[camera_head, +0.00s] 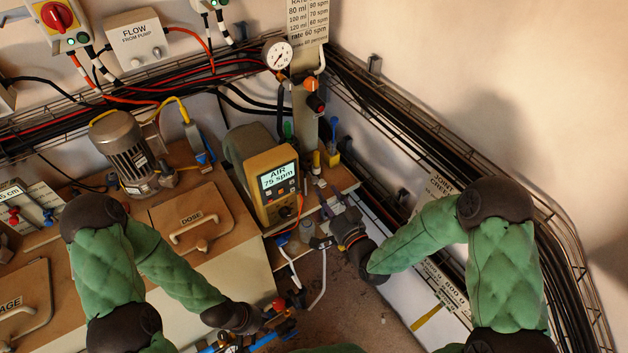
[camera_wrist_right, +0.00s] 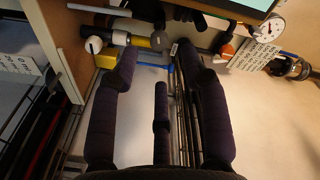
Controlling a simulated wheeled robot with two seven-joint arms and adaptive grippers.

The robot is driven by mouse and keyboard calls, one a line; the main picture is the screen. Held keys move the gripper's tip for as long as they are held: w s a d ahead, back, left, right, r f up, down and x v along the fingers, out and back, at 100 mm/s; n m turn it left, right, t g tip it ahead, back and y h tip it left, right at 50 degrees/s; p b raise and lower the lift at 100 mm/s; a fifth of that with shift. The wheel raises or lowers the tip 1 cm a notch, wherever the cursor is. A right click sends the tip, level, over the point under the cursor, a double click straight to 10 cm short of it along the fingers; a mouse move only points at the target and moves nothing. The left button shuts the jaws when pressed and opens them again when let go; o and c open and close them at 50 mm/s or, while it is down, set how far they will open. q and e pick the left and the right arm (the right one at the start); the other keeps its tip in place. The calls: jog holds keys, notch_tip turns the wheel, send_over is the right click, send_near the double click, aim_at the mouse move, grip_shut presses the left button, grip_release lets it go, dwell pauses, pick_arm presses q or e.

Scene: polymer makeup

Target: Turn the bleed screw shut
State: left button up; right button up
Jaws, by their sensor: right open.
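I cannot single out the bleed screw with certainty. Small fittings stand at the bench's right end, among them a yellow-and-black fitting (camera_head: 316,162); in the right wrist view a yellow-and-black cylinder (camera_wrist_right: 146,41) lies just beyond my fingers. My right gripper (camera_head: 336,212) is over the bench's right edge, close to these fittings. In the right wrist view my right gripper (camera_wrist_right: 160,62) has its dark fingers spread, with nothing held between them. My left gripper (camera_head: 276,318) is low in the head view, beside pipework with blue and red parts; its fingers are too hidden to judge.
A yellow meter (camera_head: 272,190) reading "AIR 75 spm" stands left of my right gripper. A pressure gauge (camera_head: 278,54) and an orange knob (camera_head: 310,84) are behind. A motor (camera_head: 124,152) stands at left. A wire cable tray (camera_head: 430,150) runs along the right wall.

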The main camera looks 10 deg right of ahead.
aim_at(316, 182)
jog(key=b+x, duration=0.1)
jog(key=x, duration=0.6)
jog(key=shift+w+a, duration=0.1)
jog(key=shift+w, duration=0.05)
grip_shut()
